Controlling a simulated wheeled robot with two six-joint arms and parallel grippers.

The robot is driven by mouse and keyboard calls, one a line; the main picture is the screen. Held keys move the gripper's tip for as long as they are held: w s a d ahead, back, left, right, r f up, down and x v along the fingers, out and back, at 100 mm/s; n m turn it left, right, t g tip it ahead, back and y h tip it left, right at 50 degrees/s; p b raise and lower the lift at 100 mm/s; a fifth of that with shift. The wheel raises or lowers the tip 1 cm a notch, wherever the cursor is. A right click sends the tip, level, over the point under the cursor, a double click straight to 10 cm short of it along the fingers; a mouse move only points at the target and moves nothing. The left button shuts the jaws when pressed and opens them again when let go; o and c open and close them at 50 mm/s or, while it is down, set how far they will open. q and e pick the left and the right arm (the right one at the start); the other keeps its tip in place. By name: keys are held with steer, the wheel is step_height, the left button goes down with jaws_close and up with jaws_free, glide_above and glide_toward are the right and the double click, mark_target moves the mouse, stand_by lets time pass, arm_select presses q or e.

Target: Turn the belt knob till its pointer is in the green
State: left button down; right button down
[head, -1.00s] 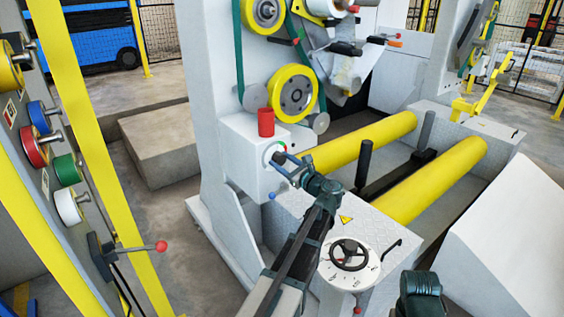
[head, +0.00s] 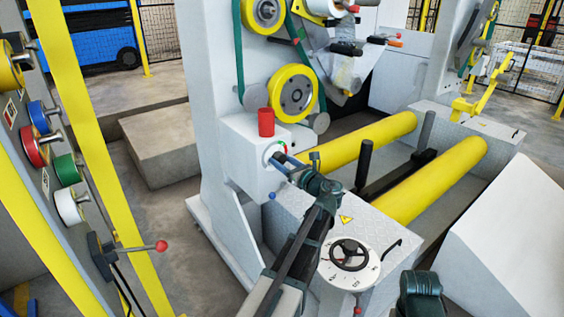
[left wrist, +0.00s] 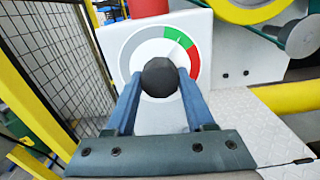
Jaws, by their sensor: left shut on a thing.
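The belt knob (left wrist: 160,77) is a dark, faceted knob at the centre of a round dial (left wrist: 131,46) in the left wrist view. The dial ring is grey with a green part (left wrist: 176,34) at the upper right and a red part (left wrist: 194,62) below it. A thin mark lies in the green part; I cannot tell for certain that it is the pointer. My left gripper (left wrist: 160,84) is shut on the knob, one blue finger on each side. In the head view my left gripper (head: 281,163) is at the white box and hides the knob.
The white box (head: 250,170) carries a red cylinder (head: 265,122) on top. A black handwheel (head: 349,253) stands right of my left arm. Yellow rollers (head: 365,142) lie to the right. A red-tipped lever (head: 160,246) sticks out at the left.

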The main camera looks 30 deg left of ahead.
arm_select(q)
steer(key=shift+s+f, duration=0.1)
steer(key=shift+c, duration=1.3)
jaws_free()
steer(key=shift+d, duration=0.1)
steer(key=v, duration=1.3)
steer(key=shift+d, duration=0.3)
